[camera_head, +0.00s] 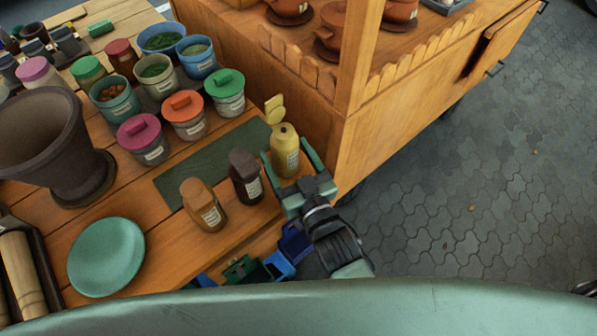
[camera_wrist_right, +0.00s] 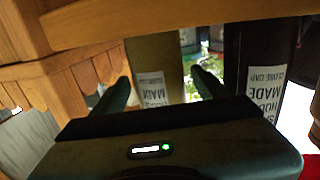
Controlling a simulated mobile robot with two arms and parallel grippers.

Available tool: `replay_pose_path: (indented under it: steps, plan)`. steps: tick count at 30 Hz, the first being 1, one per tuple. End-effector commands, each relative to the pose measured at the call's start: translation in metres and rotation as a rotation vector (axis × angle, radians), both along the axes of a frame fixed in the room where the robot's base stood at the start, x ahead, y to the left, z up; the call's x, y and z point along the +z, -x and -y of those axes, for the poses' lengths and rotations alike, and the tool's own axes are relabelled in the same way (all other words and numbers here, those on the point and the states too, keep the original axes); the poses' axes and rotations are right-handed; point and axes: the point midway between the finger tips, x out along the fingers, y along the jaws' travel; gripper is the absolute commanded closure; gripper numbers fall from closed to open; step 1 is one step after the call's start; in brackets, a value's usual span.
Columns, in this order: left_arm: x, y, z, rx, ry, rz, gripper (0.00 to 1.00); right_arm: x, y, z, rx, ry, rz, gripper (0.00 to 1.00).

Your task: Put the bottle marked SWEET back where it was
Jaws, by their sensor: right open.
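A yellow bottle (camera_head: 286,142) stands upright near the right table edge, at the right end of a dark green mat (camera_head: 225,148). A dark brown bottle (camera_head: 243,168) and an orange-brown bottle (camera_head: 200,197) stand to its left. The word SWEET cannot be read on any label. My right gripper (camera_head: 287,160) is open, its fingers on either side of the yellow bottle. In the right wrist view, the yellow bottle (camera_wrist_right: 152,58) is between the fingertips and the dark bottle (camera_wrist_right: 262,55) is just right of them. My left gripper is not in view.
Lidded jars such as the red-orange one (camera_head: 184,107) and open pots stand behind the mat. A large brown mortar (camera_head: 42,135) and a green plate (camera_head: 106,257) are at left. A wooden cabinet (camera_head: 385,140) stands close behind the right gripper; paved floor lies beyond.

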Motion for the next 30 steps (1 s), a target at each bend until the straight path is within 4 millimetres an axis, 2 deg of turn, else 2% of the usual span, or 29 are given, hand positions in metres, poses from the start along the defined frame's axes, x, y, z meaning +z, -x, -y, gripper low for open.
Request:
replay_pose_path:
  steps: [9,15,21,30]
  plan:
    - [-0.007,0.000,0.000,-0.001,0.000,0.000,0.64,-0.002,0.064,0.024,0.000,0.000,-0.004,0.26]
    - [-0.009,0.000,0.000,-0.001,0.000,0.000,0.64,-0.001,0.092,0.036,-0.001,0.001,-0.001,0.26]
    - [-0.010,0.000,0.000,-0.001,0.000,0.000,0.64,0.000,0.102,0.039,-0.001,0.001,0.000,0.26]
    - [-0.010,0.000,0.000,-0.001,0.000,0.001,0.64,0.000,0.102,0.039,-0.001,0.001,0.001,0.26]
